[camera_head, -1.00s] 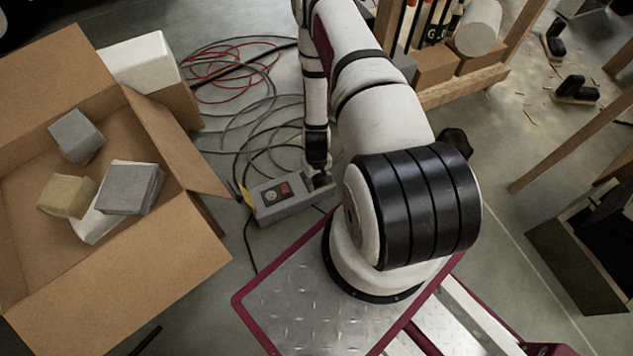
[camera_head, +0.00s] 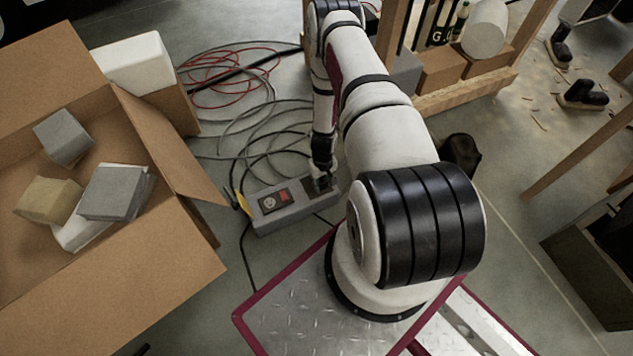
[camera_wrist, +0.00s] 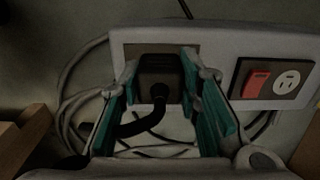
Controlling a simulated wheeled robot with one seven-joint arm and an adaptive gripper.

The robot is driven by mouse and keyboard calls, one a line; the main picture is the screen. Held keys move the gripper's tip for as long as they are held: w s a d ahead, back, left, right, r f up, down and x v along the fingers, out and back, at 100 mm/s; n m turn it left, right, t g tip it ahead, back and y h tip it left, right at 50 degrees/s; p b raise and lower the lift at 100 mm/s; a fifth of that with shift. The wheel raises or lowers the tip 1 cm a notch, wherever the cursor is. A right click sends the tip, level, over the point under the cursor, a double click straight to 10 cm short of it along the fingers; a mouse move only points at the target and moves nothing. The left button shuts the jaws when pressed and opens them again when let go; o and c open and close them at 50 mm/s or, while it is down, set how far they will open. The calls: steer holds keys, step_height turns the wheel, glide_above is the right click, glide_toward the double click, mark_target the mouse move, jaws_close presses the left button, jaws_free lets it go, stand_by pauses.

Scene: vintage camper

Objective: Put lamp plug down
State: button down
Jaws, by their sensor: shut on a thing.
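The lamp plug (camera_wrist: 158,75) is a black plug with a black cord. In the wrist view it sits between the teal finger pads of my gripper (camera_wrist: 160,88), which is shut on it. The plug is right in front of a dark panel on a grey power box (camera_wrist: 215,42). I cannot tell whether it is seated in an outlet. In the head view the grey power box (camera_head: 294,212) lies on the floor with a red switch and a round outlet. My gripper (camera_head: 321,183) is at its right end, and the plug is hidden there.
An open cardboard box (camera_head: 160,165) with several blocks stands at the left. Coiled grey cables (camera_head: 250,140) and red cables (camera_head: 225,75) lie on the floor behind the power box. A wooden shelf (camera_head: 465,90) stands at the back right.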

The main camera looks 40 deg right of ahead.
steer(key=w, duration=0.3)
steer(key=shift+w+d+f+b, duration=0.15)
steer(key=shift+d+b, duration=0.25)
steer(key=f+b, duration=0.2)
steer(key=f, duration=0.1)
steer(key=shift+w, duration=0.35)
steer(key=shift+f, duration=0.3)
steer(key=shift+f, duration=0.1)
steer(key=shift+f+b, duration=0.35)
steer(key=shift+b, duration=0.2)
steer(key=shift+f, duration=0.15)
steer(key=c, duration=1.2)
jaws_free()
